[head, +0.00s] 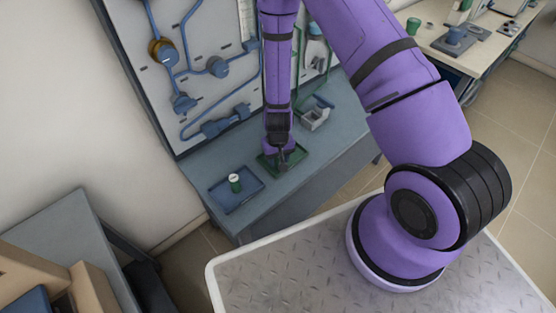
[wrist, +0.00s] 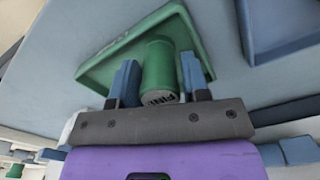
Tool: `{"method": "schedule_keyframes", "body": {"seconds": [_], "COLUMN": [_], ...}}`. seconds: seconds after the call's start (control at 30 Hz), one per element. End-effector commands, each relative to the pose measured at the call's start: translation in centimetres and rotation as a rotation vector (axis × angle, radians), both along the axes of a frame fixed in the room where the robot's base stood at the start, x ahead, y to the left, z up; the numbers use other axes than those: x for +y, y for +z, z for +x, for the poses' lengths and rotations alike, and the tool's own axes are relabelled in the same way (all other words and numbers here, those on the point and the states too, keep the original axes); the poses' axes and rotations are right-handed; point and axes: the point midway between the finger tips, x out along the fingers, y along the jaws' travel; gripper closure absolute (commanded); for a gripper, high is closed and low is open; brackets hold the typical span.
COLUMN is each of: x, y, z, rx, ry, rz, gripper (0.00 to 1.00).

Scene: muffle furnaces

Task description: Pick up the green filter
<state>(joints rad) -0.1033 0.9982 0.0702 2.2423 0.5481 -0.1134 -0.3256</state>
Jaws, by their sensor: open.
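The green filter (wrist: 160,62), a green cylinder with a grey marked end, stands in the green tray (wrist: 105,72) in the wrist view. My gripper (wrist: 158,82) is open, with one blue finger on each side of the filter. A slight gap seems to show on both sides; contact cannot be told. In the head view my gripper (head: 281,163) is low over the green tray (head: 299,154), and my arm and gripper hide the filter there.
A panel with blue pipes and valves (head: 190,60) rises behind the bench (head: 265,203). A grey box-like item (head: 317,117) stands behind the green tray.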

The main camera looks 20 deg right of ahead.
Motion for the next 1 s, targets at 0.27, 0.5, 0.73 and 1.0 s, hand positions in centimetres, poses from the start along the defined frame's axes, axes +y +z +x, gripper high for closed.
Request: {"method": "schedule_keyframes", "body": {"seconds": [0.27, 0.5, 0.73, 1.0], "x": [-0.01, -0.01, -0.01, -0.14], "y": [-1.6, -1.57, -1.56, -1.22], "z": [0.01, 0.03, 0.04, 0.17], "rx": [0.0, -0.001, -0.001, -0.002], "ry": [-0.001, -0.001, 0.0, -0.001], "rz": [0.0, 0.0, 0.0, 0.0], "gripper": [0.58, 0.71, 0.89, 0.89]}}
